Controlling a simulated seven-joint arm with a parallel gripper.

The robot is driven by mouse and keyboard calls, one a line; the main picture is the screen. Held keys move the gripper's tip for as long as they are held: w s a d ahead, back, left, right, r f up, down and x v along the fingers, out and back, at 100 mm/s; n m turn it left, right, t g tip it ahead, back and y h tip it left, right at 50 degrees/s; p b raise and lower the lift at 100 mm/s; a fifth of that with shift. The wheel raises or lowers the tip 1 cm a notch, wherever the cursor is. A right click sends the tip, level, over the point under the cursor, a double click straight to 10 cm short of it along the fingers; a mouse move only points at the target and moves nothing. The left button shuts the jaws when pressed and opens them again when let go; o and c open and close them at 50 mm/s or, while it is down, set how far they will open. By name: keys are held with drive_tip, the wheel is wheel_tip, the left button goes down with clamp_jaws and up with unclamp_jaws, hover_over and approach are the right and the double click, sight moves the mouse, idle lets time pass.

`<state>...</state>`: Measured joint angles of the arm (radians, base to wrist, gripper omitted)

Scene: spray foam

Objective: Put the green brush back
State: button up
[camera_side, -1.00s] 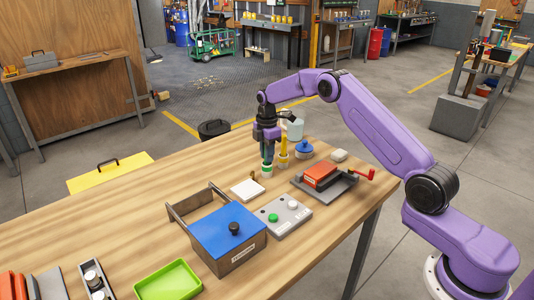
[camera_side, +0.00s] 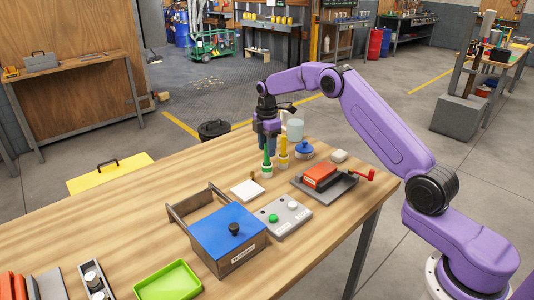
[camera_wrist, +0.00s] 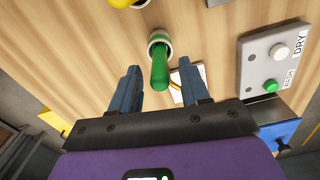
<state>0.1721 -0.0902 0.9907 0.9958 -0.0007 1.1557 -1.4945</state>
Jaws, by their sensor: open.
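The green brush (camera_side: 267,161) stands upright in a small white-and-green holder (camera_side: 266,173) on the wooden table. In the wrist view the green brush (camera_wrist: 160,68) rises from the round holder (camera_wrist: 158,40), between and just ahead of my fingertips. My gripper (camera_side: 267,130) is above the brush. Its fingers (camera_wrist: 160,82) are spread, with a gap on each side of the handle, and hold nothing. The brush's lower end is hidden inside the holder.
A yellow brush (camera_side: 283,150) stands in its own holder close to the right. A blue-lidded pot (camera_side: 304,151), a white tile (camera_side: 247,189), a grey button panel (camera_side: 283,217) with WASH and DRY labels, and a blue-lidded box (camera_side: 227,232) are nearby. The table's left middle is clear.

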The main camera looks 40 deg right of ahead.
wheel_tip(320, 180, up, 9)
drive_tip(key=shift+s+a+r, duration=0.1)
drive_tip(key=shift+a+r, duration=0.05)
drive_tip(key=shift+a, duration=0.25)
drive_tip(key=s+a+r+m, duration=0.1)
drive_tip(key=s+a+r, duration=0.1)
drive_tip(key=s+a, duration=0.7)
drive_tip(key=s+a+r+m, duration=0.1)
drive_tip(key=s+a+r, duration=0.2)
drive_tip(key=s+a, duration=0.6)
drive_tip(key=s+d+f, duration=0.1)
drive_tip(key=s+d, duration=0.1)
drive_tip(key=s, duration=0.8)
drive_tip(key=s+d+f+m, duration=0.1)
drive_tip(key=s+d+f, duration=0.1)
drive_tip(key=s, duration=0.8)
drive_tip(key=s+d+f, duration=0.1)
drive_tip(key=s+d, duration=0.2)
drive_tip(key=s, duration=0.7)
drive_tip(key=shift+f+m, duration=0.3)
drive_tip(key=shift+f, duration=0.05)
